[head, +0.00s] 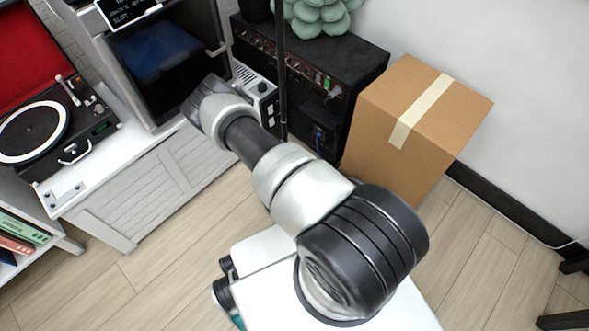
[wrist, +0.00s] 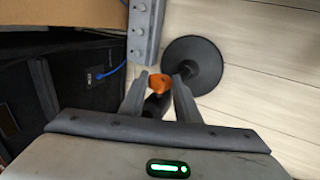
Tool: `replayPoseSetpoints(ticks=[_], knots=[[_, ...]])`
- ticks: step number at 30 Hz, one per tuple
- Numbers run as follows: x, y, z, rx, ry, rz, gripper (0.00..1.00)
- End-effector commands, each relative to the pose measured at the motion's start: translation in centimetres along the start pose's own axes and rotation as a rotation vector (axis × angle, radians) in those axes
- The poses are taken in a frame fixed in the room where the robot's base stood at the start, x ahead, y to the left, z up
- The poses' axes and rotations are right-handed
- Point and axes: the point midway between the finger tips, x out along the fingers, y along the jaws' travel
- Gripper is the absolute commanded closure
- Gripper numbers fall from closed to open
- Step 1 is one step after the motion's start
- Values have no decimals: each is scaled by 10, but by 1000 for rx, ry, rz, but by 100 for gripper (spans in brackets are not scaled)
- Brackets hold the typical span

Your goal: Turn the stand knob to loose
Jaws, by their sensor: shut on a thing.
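The orange stand knob (wrist: 159,83) sits between the two fingertips of my gripper (wrist: 158,86) in the wrist view. The fingers are closed on the knob from both sides. A dark part of the stand shows just below the knob, between the fingers. The stand's round black base (wrist: 193,66) lies on the floor beyond. In the head view, the thin black stand pole (head: 281,70) rises upright past my arm. The knob and my fingers are hidden there behind my arm. I cannot tell the knob's turned position.
A black amplifier (head: 340,65) stands behind the pole, with a taped cardboard box (head: 415,120) at its right. A white cabinet (head: 150,180) and turntable (head: 45,130) are at left. A blue cable (wrist: 112,72) shows in the wrist view. Wooden floor (head: 500,260) is open at right.

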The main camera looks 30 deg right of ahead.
Motion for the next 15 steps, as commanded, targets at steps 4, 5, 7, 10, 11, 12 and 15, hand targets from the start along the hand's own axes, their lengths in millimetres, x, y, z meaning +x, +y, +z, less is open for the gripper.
replayPoseSetpoints(ticks=[4, 5, 7, 10, 11, 12, 15], knots=[[1, -5, 0, -18, 2, 131, 93], [1, -5, 0, -18, 1, 154, 93], [1, -6, -1, -17, 3, 204, 93], [1, -6, 0, -14, 2, 268, 93], [1, -6, 0, -14, 2, 286, 93], [1, -7, 0, -12, 2, 306, 93], [1, -7, -1, -9, 2, 350, 93]])
